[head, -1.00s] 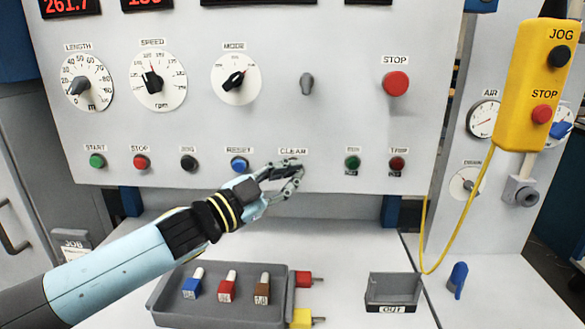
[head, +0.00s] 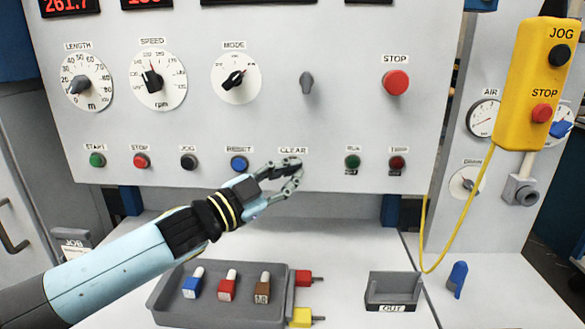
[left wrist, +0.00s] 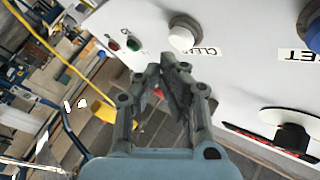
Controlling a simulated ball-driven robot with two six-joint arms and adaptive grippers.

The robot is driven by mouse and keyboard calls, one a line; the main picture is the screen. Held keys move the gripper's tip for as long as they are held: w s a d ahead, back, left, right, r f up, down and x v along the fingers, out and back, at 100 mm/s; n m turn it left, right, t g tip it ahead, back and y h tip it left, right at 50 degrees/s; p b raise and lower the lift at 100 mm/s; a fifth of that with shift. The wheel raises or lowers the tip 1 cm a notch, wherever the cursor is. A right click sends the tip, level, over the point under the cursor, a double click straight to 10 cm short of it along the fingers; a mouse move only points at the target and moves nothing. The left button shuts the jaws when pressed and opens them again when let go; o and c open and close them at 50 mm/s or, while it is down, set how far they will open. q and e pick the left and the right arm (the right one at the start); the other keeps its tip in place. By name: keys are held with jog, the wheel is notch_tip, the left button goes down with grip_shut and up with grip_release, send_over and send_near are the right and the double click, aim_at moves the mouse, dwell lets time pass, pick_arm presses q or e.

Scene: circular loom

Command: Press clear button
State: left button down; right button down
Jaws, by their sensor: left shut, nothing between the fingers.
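The CLEAR button shows in the left wrist view as a round white button (left wrist: 184,33) beside its CLEAR label on the panel. In the head view the CLEAR label (head: 293,151) shows, but the button under it is hidden behind my left gripper (head: 295,165). My left gripper is shut and empty, with its fingertips just below the label. In the left wrist view the gripper's fingertips (left wrist: 172,66) are close to the button; I cannot tell whether they touch it. My right gripper is not in view.
The blue RESET button (head: 239,163) is left of my fingers, and the green RUN lamp (head: 353,161) is to the right. The red STOP button (head: 396,83) is higher up. Below are a grey tray (head: 222,314) with coloured pieces and an OUT bin (head: 392,293).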

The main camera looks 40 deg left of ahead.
pick_arm(q)
jog(key=shift+w+a, duration=0.1)
jog(key=shift+w, duration=0.05)
jog(key=shift+w+a, duration=0.15)
jog(key=shift+w, duration=0.05)
dwell(0.3)
jog(key=shift+w+a+p, duration=0.25)
jog(key=shift+w+p, duration=0.1)
jog(key=shift+w, duration=0.05)
dwell(0.8)
dwell(0.3)
jog(key=shift+s+d, duration=0.5)
jog(key=shift+s, duration=0.3)
jog(key=shift+s+d+p, duration=0.15)
jog(key=shift+s+d, duration=0.3)
jog(key=shift+s, duration=0.25)
jog(key=shift+s+d+p, duration=0.1)
jog(key=shift+s+d, duration=0.3)
jog(key=shift+s, duration=0.3)
jog(key=shift+s+d+p, duration=0.15)
jog(key=shift+s+d, duration=0.3)
jog(key=shift+s, duration=0.25)
